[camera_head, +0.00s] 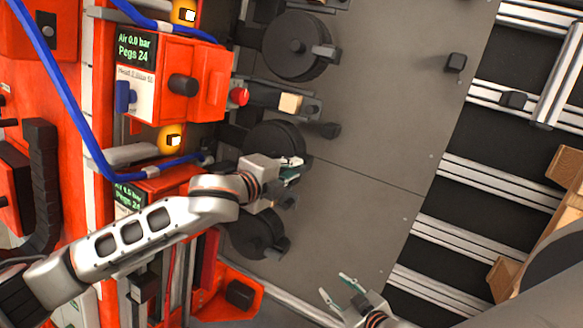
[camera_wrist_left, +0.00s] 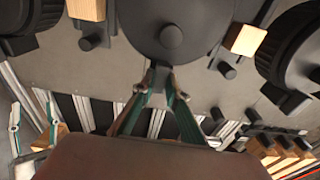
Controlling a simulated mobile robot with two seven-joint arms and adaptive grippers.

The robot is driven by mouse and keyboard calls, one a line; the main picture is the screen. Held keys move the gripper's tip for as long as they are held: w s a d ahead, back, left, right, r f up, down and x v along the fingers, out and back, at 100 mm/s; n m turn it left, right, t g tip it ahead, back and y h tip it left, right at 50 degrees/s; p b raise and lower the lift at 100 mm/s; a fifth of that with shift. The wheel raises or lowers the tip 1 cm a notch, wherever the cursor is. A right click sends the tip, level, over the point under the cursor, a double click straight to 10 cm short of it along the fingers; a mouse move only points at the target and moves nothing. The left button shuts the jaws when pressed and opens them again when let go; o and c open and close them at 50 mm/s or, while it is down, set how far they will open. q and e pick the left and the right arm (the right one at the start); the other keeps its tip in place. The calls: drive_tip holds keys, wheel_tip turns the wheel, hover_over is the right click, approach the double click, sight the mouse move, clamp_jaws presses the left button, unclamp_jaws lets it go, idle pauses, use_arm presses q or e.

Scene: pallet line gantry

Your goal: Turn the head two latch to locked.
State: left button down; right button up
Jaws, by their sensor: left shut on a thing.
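The middle black round head (camera_head: 270,138) is on the grey panel, with my left arm partly covering it. My left gripper (camera_head: 292,168) is at its lower right edge. In the left wrist view the same head (camera_wrist_left: 170,18) is at the top centre. There my left gripper (camera_wrist_left: 158,88) is shut on a dark latch lever (camera_wrist_left: 159,72) that sticks out from the head's rim. The lever's tip is hidden between the fingers. I cannot read its lock position. My right gripper (camera_head: 338,292) is open and empty over the panel's lower part.
Another black head (camera_head: 295,46) is above and one (camera_head: 252,234) below. A wooden block (camera_head: 290,103) sits between the upper two. Orange control boxes (camera_head: 175,80) and blue hoses stand at left. Grey rails (camera_head: 500,180) and wooden pieces (camera_head: 567,166) are at right. The panel's middle is mostly clear.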

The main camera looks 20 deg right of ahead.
idle(0.3)
use_arm(q)
drive_tip(key=c, duration=2)
unclamp_jaws()
drive_tip(key=v, duration=1.2)
drive_tip(key=shift+f, duration=0.1)
